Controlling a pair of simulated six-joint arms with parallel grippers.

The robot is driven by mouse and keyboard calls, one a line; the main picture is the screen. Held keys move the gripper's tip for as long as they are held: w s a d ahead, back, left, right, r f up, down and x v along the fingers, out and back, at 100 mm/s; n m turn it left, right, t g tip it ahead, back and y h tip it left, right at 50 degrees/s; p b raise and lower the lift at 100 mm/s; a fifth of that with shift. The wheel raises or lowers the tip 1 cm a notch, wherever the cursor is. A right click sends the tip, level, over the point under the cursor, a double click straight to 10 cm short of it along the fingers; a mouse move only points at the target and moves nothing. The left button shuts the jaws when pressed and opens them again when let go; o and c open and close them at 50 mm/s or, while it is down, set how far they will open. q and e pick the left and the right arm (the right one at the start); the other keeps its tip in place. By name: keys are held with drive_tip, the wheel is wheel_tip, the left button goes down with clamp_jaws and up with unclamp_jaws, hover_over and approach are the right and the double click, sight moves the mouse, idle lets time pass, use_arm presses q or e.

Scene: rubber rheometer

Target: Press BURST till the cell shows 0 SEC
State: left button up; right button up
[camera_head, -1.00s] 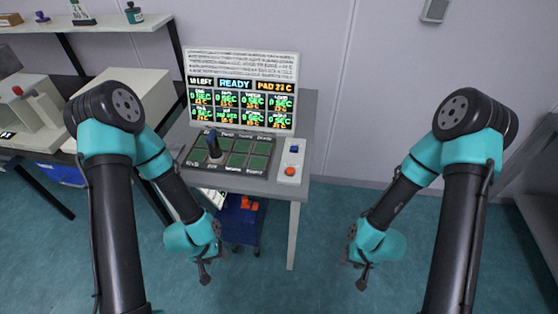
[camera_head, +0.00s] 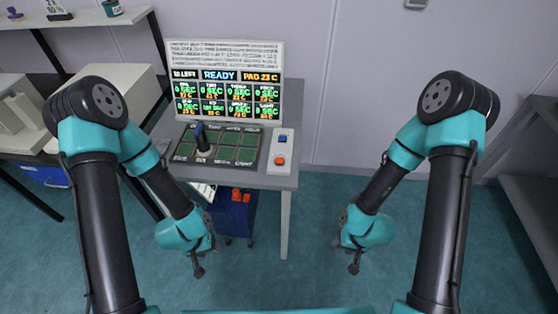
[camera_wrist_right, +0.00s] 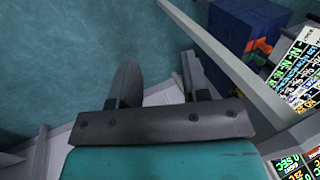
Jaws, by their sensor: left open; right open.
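The display panel (camera_head: 226,84) stands at the back of the grey table (camera_head: 270,182) in the head view. It reads READY, 10 LEFT and PAD 23 C above two rows of cells, mostly with green SEC readings; the small names are hard to read. In front lies a dark pad board (camera_head: 218,146) with green pads, and a dark-handled tool (camera_head: 201,138) stands upright on it. A white control box (camera_head: 281,151) carries a blue button (camera_head: 283,139) and a red-orange button (camera_head: 280,160). My left gripper (camera_head: 198,272) and right gripper (camera_head: 354,268) are open and empty, in front of the table, touching nothing.
A blue bin (camera_head: 236,214) with orange-red items stands under the table; it also shows in the right wrist view (camera_wrist_right: 250,28). A shelf with small items (camera_head: 85,20) is at upper left. Another grey bench (camera_head: 540,170) is at right. Open floor lies between.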

clamp_jaws()
idle(0.3)
idle(1.4)
